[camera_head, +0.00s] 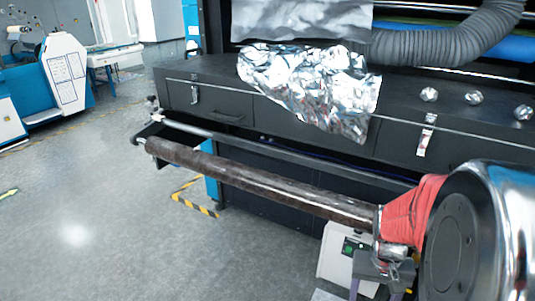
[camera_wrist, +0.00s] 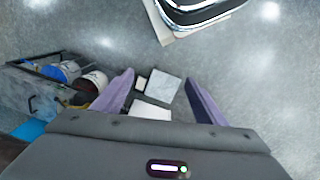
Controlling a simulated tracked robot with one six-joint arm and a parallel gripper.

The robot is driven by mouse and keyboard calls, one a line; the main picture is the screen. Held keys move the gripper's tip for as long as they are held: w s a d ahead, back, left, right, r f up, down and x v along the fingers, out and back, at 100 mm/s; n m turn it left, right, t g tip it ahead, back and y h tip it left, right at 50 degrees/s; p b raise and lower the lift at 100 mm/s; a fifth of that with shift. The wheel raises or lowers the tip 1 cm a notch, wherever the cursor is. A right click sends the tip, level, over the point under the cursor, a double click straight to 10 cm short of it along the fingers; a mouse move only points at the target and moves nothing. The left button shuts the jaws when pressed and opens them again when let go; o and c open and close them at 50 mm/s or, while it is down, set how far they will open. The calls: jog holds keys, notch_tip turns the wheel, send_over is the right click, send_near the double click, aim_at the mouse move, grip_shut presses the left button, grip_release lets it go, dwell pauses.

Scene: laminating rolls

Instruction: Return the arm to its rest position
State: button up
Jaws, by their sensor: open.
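In the wrist view, my gripper (camera_wrist: 159,77) shows two purple fingers spread wide apart, with nothing held between them. It points down at the grey floor, and pale flat items (camera_wrist: 163,87) lie on the floor beyond the fingers. In the head view, a grey part with purple strips at the lower right looks like my gripper (camera_head: 381,288). It is low, in front of the black machine (camera_head: 225,101) and below the right end of a long dark roller (camera_head: 255,183). Most of my arm is hidden in the head view.
Red wrapping (camera_head: 408,215) and a large chrome drum-like body (camera_head: 510,235) fill the lower right. Crumpled silver foil (camera_head: 320,90) lies on the machine. In the wrist view, a grey cart (camera_wrist: 40,95) with containers stands left. The floor (camera_head: 80,220) at left is clear.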

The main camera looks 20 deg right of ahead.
jog(key=w+a+r+n+t, duration=0.1)
jog(key=a+r+n+t, duration=0.5)
jog(key=a+r, duration=1.2)
jog(key=a, duration=0.3)
jog(key=shift+a+n, duration=0.25)
jog(key=shift+n, duration=0.05)
jog(key=shift+w, duration=0.1)
